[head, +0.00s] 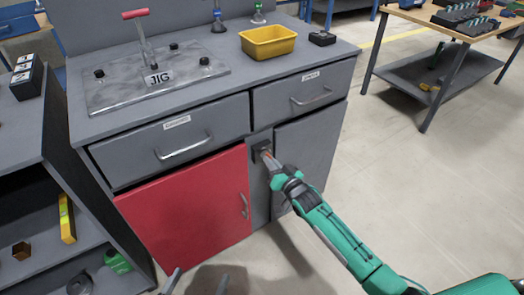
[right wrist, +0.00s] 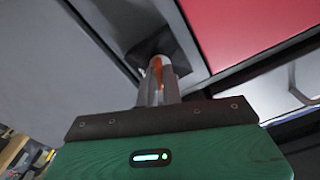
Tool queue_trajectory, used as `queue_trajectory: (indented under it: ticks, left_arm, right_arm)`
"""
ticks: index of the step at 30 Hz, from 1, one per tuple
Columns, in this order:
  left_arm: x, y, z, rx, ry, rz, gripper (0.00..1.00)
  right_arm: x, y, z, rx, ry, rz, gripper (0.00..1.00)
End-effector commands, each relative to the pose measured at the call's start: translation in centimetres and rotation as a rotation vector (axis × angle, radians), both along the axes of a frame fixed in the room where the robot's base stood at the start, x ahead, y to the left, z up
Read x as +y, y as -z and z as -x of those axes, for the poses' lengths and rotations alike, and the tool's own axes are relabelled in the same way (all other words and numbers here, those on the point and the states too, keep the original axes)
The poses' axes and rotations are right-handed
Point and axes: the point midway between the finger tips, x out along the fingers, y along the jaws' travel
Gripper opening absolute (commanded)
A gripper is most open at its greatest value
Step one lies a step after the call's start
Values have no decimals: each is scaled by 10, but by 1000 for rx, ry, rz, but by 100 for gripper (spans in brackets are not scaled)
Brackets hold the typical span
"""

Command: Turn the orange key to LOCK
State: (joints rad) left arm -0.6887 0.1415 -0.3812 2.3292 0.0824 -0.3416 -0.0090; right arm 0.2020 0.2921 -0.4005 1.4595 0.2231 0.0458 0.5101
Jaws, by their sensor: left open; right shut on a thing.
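The orange key (head: 264,153) sits at a dark lock plate (head: 259,148) on the narrow grey panel between the red door and the grey door. In the right wrist view an orange sliver of the key (right wrist: 157,67) shows between my fingers. My right gripper (head: 268,159) is shut on the key; it also shows in the right wrist view (right wrist: 158,88). The fingers hide most of the key, and I cannot read its angle or any LOCK mark. My left gripper (head: 197,282) is open and empty at the bottom edge of the head view, apart from the cabinet.
The red door (head: 190,215) and the grey door (head: 308,150) look closed. Two drawers with bar handles are above. The worktop carries a jig plate (head: 155,78), a yellow bin (head: 268,42) and a small black box (head: 322,38).

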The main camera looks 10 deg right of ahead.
Motion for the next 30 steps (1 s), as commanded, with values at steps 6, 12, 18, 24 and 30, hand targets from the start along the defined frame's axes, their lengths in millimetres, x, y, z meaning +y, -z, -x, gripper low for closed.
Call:
queue_trajectory:
  ticks: [6, 12, 18, 24, 30]
  left_arm:
    - [0, -9, 0, 0, 0, 0, 100]
    - [0, -8, 0, 0, 0, 0, 100]
    - [0, -12, 0, 0, 0, 0, 100]
    - [0, -14, 0, 0, 0, 0, 100]
    - [0, -14, 0, 0, 0, 0, 100]
  right_arm:
    - [-1, 0, 0, -87, 5, 246, 0]
    - [-1, 0, 0, -99, 5, 274, 0]
    - [-1, -1, 0, -117, 6, 323, 0]
    - [-1, 0, 0, -169, 9, 466, 17]
    - [-1, 0, 0, -169, 8, 463, 33]
